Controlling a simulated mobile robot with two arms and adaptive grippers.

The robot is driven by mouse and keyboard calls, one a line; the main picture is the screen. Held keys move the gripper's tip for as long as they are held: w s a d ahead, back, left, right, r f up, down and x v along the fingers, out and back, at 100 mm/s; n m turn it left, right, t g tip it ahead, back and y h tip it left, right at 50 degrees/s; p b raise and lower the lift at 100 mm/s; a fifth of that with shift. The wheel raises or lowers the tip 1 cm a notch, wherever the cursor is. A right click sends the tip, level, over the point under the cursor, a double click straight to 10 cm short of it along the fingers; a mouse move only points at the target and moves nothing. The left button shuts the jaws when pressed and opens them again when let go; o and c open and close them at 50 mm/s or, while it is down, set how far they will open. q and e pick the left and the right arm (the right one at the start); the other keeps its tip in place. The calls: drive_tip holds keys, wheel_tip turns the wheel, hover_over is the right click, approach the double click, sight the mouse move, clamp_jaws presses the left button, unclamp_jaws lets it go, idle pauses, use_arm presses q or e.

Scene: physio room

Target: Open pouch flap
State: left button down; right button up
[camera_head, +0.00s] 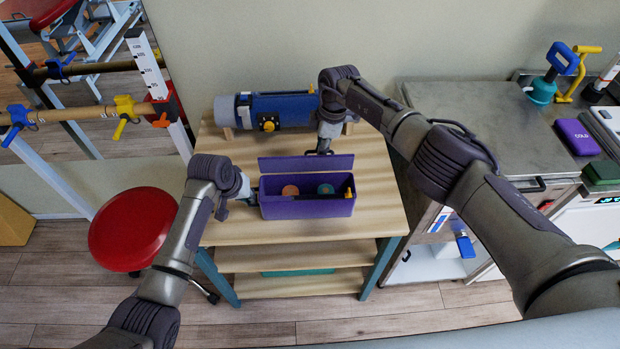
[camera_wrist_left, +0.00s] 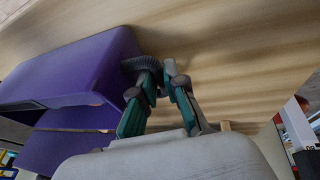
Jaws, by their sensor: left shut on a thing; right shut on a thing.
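The purple pouch (camera_head: 306,209) stands on the wooden table with its top open. Its flap (camera_head: 285,165) is raised along the back edge, and round orange and green items show inside. My left gripper (camera_head: 253,196) is at the pouch's left end and shut on it; the exact grip is small in the head view. In the left wrist view the pouch (camera_wrist_left: 75,75) fills the left side, and my left gripper's fingers (camera_wrist_left: 158,66) meet close to its end. My right gripper (camera_head: 320,151) is shut on the flap's top edge from behind; its fingertips are partly hidden.
A blue roll (camera_head: 285,110) in a wooden cradle lies behind the pouch. A red stool (camera_head: 133,228) stands left of the table (camera_head: 380,215). A metal counter (camera_head: 490,115) is at right. The tabletop in front of the pouch is clear.

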drive_tip(key=shift+w+f, duration=0.15)
drive_tip(key=shift+w, duration=0.1)
drive_tip(key=shift+w+f, duration=0.2)
drive_tip(key=shift+f, duration=0.05)
idle(0.3)
use_arm(q)
drive_tip(key=shift+f, duration=0.1)
use_arm(e)
drive_tip(key=o, duration=0.5)
drive_tip(key=shift+r, duration=4.5)
